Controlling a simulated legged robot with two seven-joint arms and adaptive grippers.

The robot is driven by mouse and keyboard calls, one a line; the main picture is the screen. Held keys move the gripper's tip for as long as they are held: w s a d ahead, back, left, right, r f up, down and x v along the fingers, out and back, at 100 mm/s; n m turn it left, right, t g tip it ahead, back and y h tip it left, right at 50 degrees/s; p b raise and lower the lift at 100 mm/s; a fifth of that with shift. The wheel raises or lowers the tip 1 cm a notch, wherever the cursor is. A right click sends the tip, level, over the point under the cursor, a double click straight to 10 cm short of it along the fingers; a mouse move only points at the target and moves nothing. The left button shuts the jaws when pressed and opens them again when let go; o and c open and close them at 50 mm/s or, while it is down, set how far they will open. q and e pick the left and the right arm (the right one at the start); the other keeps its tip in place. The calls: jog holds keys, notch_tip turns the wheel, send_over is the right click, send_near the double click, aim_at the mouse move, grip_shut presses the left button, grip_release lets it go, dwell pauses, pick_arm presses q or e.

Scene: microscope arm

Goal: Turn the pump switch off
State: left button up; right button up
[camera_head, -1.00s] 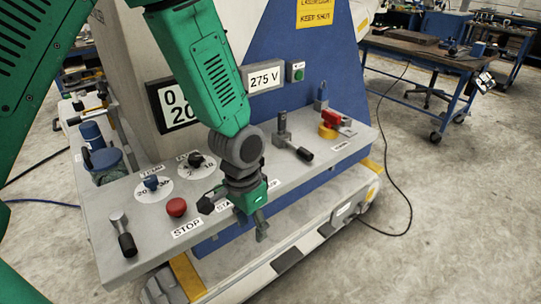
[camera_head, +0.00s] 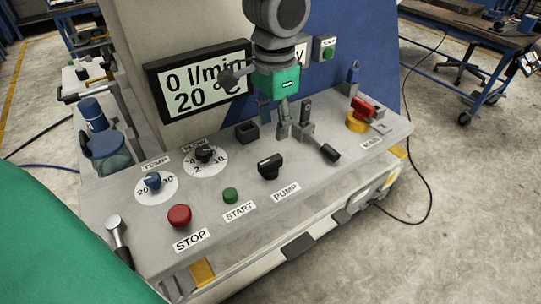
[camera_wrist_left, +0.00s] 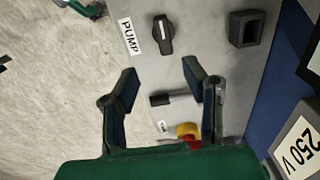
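The pump switch (camera_head: 269,167) is a black rotary knob behind the PUMP label (camera_head: 286,191) on the grey panel. It also shows near the top of the left wrist view (camera_wrist_left: 163,35), with a white line along its handle pointing roughly towards the top of that picture. My left gripper (camera_head: 258,105) is open and empty above the panel, behind and above the knob in the head view. In the left wrist view its two fingers (camera_wrist_left: 160,80) are spread apart, and the knob lies beyond their tips, untouched. My right gripper does not show in the head view.
A red STOP button (camera_head: 179,215), a green START button (camera_head: 230,195), two dials, a black-handled lever (camera_head: 322,146) and a red-handled main switch (camera_head: 364,112) surround the knob. A display (camera_head: 200,82) stands behind. A small unclear green part (camera_wrist_left: 80,8) shows in the wrist view.

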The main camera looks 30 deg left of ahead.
aim_at(270, 160)
pick_arm(q)
jog(key=f, duration=0.6)
jog(key=shift+d+f+b, duration=0.1)
jog(key=shift+d+b, duration=0.2)
jog(key=a+f, duration=0.1)
jog(key=f, duration=0.1)
jog(key=a+f, duration=0.1)
jog(key=f, duration=0.1)
jog(key=shift+a+f, duration=0.1)
jog(key=shift+a, duration=0.2)
jog(key=shift+a+f, duration=0.15)
jog(key=shift+f, duration=0.35)
jog(key=shift+d, duration=0.4)
jog(key=shift+w+d, duration=0.1)
jog(key=shift+d, duration=0.65)
jog(key=shift+d+r, duration=0.2)
jog(key=c, duration=0.4)
grip_shut()
jog(key=shift+a+f, duration=0.15)
jog(key=shift+a, duration=0.7)
jog(key=shift+d, duration=0.4)
jog(key=shift+s+a, duration=0.15)
jog(key=shift+s, duration=0.05)
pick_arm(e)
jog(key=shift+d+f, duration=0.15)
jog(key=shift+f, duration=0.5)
